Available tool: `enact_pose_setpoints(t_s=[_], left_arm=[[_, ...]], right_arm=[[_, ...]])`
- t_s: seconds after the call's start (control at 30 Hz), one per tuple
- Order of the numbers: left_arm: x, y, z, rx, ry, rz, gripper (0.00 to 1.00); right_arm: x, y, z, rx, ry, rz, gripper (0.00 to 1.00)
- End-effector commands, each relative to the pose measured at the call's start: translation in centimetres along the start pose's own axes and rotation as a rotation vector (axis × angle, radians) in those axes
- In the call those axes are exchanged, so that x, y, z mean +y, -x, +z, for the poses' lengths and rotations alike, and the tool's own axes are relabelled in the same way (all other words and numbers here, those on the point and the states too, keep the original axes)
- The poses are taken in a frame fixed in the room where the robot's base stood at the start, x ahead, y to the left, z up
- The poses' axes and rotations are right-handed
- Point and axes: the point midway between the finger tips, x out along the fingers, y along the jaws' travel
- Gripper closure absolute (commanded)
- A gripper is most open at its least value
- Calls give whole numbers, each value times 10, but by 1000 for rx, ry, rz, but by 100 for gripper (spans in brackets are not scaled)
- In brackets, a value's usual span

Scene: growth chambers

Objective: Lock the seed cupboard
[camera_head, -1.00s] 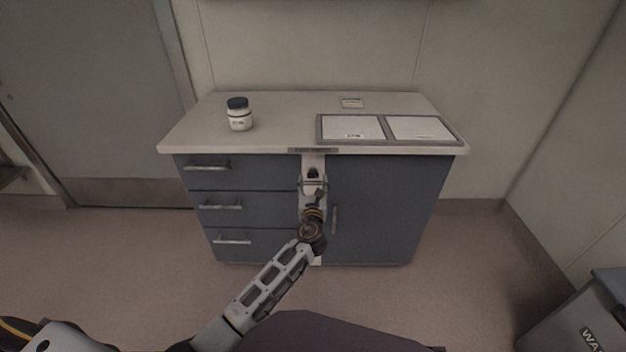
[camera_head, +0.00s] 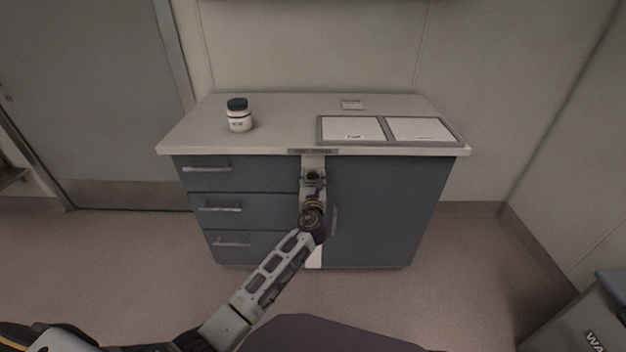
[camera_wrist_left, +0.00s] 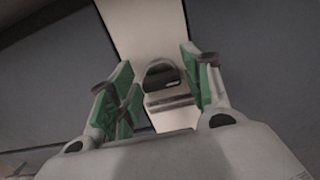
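The seed cupboard (camera_head: 385,205) is a dark blue unit with a pale top, drawers on the left and a door with an upright handle (camera_head: 334,221) on the right. A pale vertical strip (camera_head: 316,258) runs between them. My left gripper (camera_head: 313,181) is in front of this strip, just under the top, and covers part of it. In the left wrist view a grey rounded fitting with a dark front (camera_wrist_left: 163,76), perhaps the lock, shows between the green-padded fingers. The fingers stand apart, one on each side; contact cannot be told. My right gripper is out of view.
A white jar with a dark lid (camera_head: 239,115) stands at the left of the top. A grey-framed tray with white sheets (camera_head: 391,142) lies on the right, with a small card (camera_head: 352,104) behind it. A grey bin (camera_head: 590,320) stands at lower right.

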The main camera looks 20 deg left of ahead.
Motion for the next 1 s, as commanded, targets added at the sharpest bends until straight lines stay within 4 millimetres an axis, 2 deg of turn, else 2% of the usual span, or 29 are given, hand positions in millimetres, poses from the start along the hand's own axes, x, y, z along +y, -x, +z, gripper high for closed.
enact_pose_setpoints(t_s=[0.03, 0.23, 0.67, 1.0], left_arm=[[0, 0, 0, 0, 0, 0, 62], [0, 0, 0, 0, 0, 0, 87], [0, 0, 0, 0, 56, 0, 87], [1, 0, -1, 0, 249, 0, 87]], right_arm=[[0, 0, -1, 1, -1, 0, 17], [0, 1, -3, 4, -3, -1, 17], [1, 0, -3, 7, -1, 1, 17], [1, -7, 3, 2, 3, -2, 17]])
